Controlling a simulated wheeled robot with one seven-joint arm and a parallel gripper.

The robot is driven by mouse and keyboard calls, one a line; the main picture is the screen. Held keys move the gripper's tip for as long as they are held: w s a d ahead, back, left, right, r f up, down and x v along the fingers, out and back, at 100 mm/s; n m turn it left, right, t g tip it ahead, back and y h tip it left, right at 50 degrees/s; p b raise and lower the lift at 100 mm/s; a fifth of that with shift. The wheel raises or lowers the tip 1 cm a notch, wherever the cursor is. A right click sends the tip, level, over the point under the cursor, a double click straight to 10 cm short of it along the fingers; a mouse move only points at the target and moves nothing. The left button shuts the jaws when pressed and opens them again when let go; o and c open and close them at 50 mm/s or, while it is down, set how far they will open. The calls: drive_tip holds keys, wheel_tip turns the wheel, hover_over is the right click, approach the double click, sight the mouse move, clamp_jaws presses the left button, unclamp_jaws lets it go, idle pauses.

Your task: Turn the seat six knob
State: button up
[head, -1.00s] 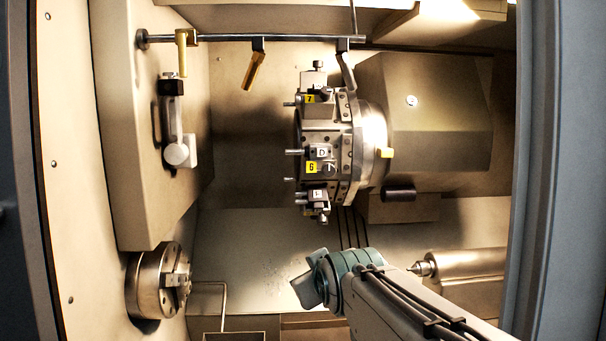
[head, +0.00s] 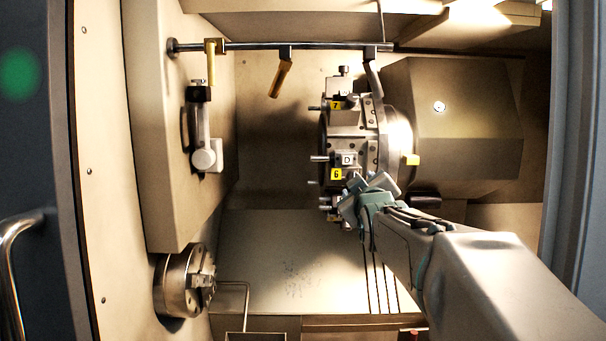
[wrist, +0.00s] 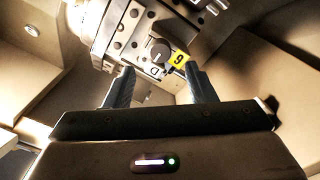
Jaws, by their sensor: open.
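The seat six knob (wrist: 158,54) is a dark round knob with a pale line across it, on the turret face beside the yellow "6" label (wrist: 180,58). In the head view the label (head: 336,174) shows on the turret (head: 368,140), and my gripper mostly hides the knob. My gripper (head: 356,186) is at the lower part of the turret. In the wrist view its two fingers (wrist: 160,78) are apart and empty, with the knob beyond and between their tips. I cannot tell how far the tips are from the knob.
A "7" label (head: 336,106) marks the seat above. A rail (head: 330,46) with hanging yellow-handled pieces crosses the top. The chuck (head: 184,283) is at lower left, the probe arm (head: 203,130) above it. The cell's middle left is free.

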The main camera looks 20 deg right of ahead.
drive_tip(key=shift+p+x, duration=1)
drive_tip(key=shift+x, duration=1.95)
drive_tip(key=c, duration=1)
